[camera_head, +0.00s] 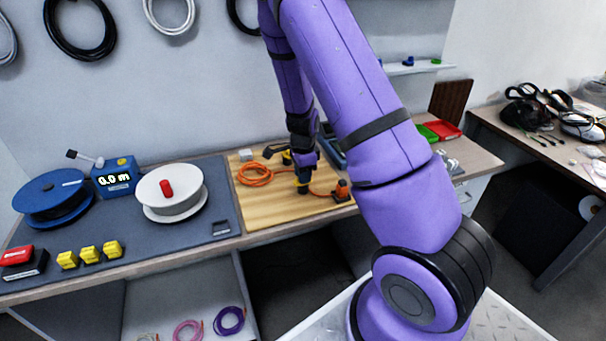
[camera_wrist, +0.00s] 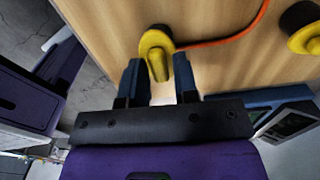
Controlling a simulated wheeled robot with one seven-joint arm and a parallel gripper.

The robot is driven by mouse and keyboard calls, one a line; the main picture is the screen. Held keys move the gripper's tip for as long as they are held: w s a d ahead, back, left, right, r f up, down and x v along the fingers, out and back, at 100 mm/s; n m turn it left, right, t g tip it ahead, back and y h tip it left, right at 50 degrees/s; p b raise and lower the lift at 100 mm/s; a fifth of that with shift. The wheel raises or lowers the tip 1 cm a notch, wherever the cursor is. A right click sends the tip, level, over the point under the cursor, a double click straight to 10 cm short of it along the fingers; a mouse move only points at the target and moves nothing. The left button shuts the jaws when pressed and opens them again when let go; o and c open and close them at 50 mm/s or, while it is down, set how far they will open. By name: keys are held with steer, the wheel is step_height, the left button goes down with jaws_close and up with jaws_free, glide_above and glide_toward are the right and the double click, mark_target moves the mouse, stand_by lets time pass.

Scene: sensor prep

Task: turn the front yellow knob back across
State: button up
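The front yellow knob (camera_wrist: 157,55) shows in the wrist view on the wooden board (camera_head: 265,209), close to the board's edge, with an orange cable (camera_wrist: 222,41) running from it. My gripper (camera_wrist: 158,68) is open, with one dark finger on each side of the knob's raised grip. I see no clear contact between fingers and knob. In the head view my gripper (camera_head: 303,182) points down over the front of the board and largely hides this knob. A second yellow knob (camera_wrist: 306,38) shows at the upper right of the wrist view, apart from my gripper.
A coil of orange cable (camera_head: 254,174) lies left of my gripper and an orange-and-black part (camera_head: 342,190) stands to its right. A white spool (camera_head: 188,194), a blue spool (camera_head: 45,196) and a meter reading 0.0 m (camera_head: 115,179) stand on the mat at left.

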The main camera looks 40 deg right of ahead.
steer(key=shift+o, duration=0.9)
step_height(320, 180, up, 11)
steer(key=shift+f, duration=0.1)
steer(key=s+a+r+n+t+y, duration=0.1)
steer(key=s+a+r+n, duration=0.35)
steer(key=r, duration=0.45)
steer(key=s+a+r+n+t+y, duration=0.1)
steer(key=s+a+r+n, duration=0.4)
steer(key=r, duration=0.3)
steer(key=s+a+r+n+t+h, duration=0.1)
steer(key=s+a+r+n, duration=0.1)
steer(key=s+r+n, duration=0.2)
steer(key=s+a+r+n+t+h, duration=0.1)
steer(key=s+r+n, duration=0.4)
steer(key=s, duration=0.8)
steer(key=n+t, duration=0.1)
steer(key=n, duration=0.2)
steer(key=shift+s+a+r, duration=0.15)
steer(key=shift+a, duration=0.25)
